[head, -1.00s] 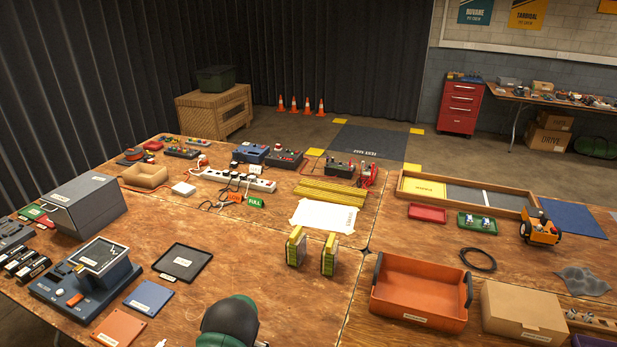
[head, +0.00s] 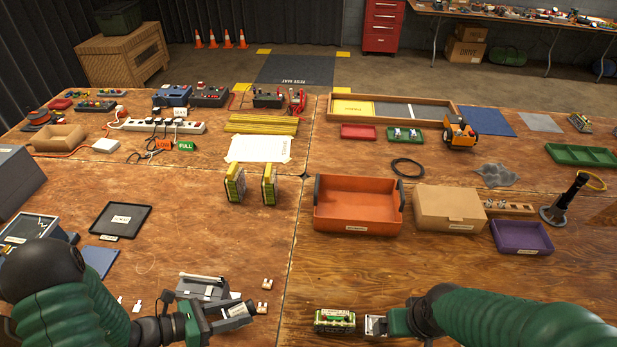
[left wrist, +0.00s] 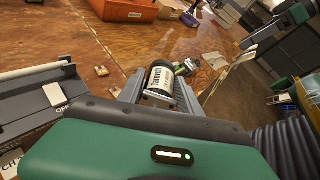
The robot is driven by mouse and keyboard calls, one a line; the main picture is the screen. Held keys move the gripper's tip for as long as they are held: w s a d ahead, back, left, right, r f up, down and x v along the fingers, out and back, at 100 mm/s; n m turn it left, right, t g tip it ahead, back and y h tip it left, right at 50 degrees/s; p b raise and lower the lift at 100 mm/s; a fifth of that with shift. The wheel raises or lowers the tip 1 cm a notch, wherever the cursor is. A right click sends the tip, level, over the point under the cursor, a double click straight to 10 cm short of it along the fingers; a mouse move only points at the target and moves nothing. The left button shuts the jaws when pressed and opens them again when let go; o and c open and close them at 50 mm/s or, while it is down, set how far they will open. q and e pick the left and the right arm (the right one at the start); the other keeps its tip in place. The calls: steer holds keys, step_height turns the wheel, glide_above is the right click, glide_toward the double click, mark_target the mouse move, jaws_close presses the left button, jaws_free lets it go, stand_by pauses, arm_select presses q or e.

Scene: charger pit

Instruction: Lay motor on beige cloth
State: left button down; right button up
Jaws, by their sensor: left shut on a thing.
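The motor (left wrist: 158,80), a short cylinder with a black-and-white label, sits between the jaws of my left gripper (left wrist: 160,88) in the left wrist view. In the head view my left gripper (head: 240,312) is low over the near table, just right of a grey device, and the motor is hard to make out there. A pale off-white sheet (head: 258,148) with a small label lies flat at the table's middle; it is the closest match to a beige cloth. My right gripper (head: 375,325) is at the bottom, just right of a green block; its jaws are unclear.
A grey device with a handle (head: 203,287) stands beside my left gripper. Two yellow-black packs (head: 235,184) stand in front of the pale sheet. The green block (head: 334,321) and an orange tray (head: 358,217) are to the right. Bare wood lies between.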

arm_select(q)
steer(key=shift+w+a+r+n+t+y, duration=0.3)
steer(key=shift+w+a+n+t, duration=0.2)
steer(key=shift+w+n+t, duration=0.1)
step_height(320, 180, down, 6)
steer(key=b, duration=0.5)
steer(key=shift+w+a+b, duration=0.1)
steer(key=shift+w+b, duration=0.05)
steer(key=shift+b, duration=0.25)
arm_select(e)
steer(key=x, duration=0.3)
steer(key=s+x, duration=0.1)
steer(key=x, duration=0.1)
steer(key=shift+f, duration=0.45)
arm_select(q)
steer(key=shift+r, duration=0.1)
arm_select(e)
steer(key=shift+c, duration=0.3)
